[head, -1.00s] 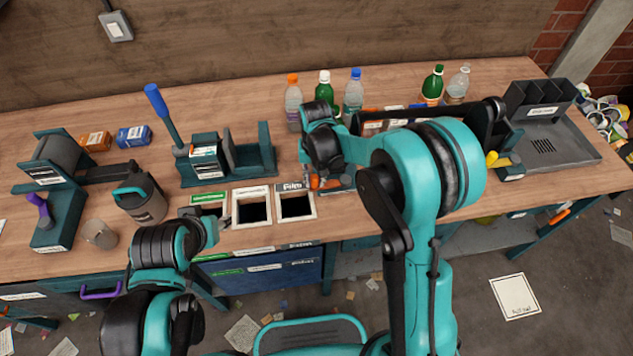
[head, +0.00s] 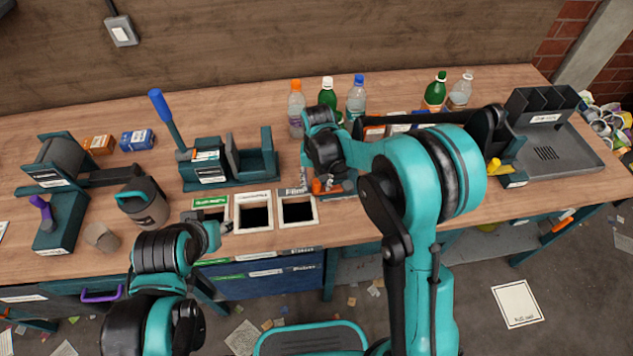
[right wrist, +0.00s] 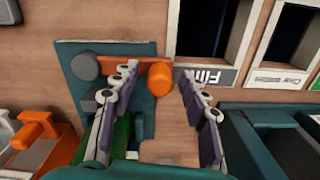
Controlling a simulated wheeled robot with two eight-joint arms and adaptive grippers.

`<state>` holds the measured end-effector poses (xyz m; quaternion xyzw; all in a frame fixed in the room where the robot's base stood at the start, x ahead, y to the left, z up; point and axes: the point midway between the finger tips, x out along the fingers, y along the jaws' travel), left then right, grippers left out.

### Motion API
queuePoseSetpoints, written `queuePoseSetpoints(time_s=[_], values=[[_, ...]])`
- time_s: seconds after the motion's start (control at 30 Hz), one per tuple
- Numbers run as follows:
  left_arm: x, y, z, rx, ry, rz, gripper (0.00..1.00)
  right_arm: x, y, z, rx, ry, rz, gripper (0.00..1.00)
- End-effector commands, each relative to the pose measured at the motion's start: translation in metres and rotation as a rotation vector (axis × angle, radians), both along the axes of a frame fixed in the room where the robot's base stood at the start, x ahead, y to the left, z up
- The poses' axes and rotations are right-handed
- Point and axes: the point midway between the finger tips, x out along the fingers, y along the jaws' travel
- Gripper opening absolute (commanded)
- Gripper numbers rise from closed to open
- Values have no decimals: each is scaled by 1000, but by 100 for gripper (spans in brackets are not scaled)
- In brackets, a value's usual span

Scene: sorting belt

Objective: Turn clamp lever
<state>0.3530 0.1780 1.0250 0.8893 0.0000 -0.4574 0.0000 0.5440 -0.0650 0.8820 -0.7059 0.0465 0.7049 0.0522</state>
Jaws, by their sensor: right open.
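The clamp lever is an orange bar with a round orange knob (right wrist: 160,85), lying over a teal base plate (right wrist: 100,65) in the right wrist view. Its orange also shows low beside the right gripper in the head view (head: 318,186). My right gripper (right wrist: 158,79) is open, with one finger on each side of the knob; I cannot tell whether either finger touches it. My own right wrist hides much of the clamp in the head view. My left gripper (head: 222,229) hangs near the bench's front edge, left of the openings; its jaws are too small to read.
Framed openings, one labelled Film (head: 297,209), lie left of the clamp. A teal press with a blue handle (head: 166,115) stands behind them. Several bottles (head: 356,97) stand at the back. A yellow-handled fixture (head: 500,166) and a grey tray (head: 560,155) are at the right.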

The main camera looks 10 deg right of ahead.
Motion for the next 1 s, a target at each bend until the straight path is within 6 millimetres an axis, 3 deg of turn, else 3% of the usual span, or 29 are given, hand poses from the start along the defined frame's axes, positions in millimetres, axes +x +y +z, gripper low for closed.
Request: queuePoseSetpoints(time_s=[0.17, 0.5, 0.7, 1.0], values=[[0, 0, 0, 0, 0, 0, 40, 0, 0, 10, 0, 0, 0, 45], [0, 0, 0, 0, 0, 0, 40, 0, -1, 80, 0, 0, 0, 45], [0, 0, 0, 0, 0, 0, 40, 0, -1, 110, 0, 0, 0, 45], [0, 0, 0, 0, 0, 0, 40, 0, -1, 120, 0, 0, 0, 45]])
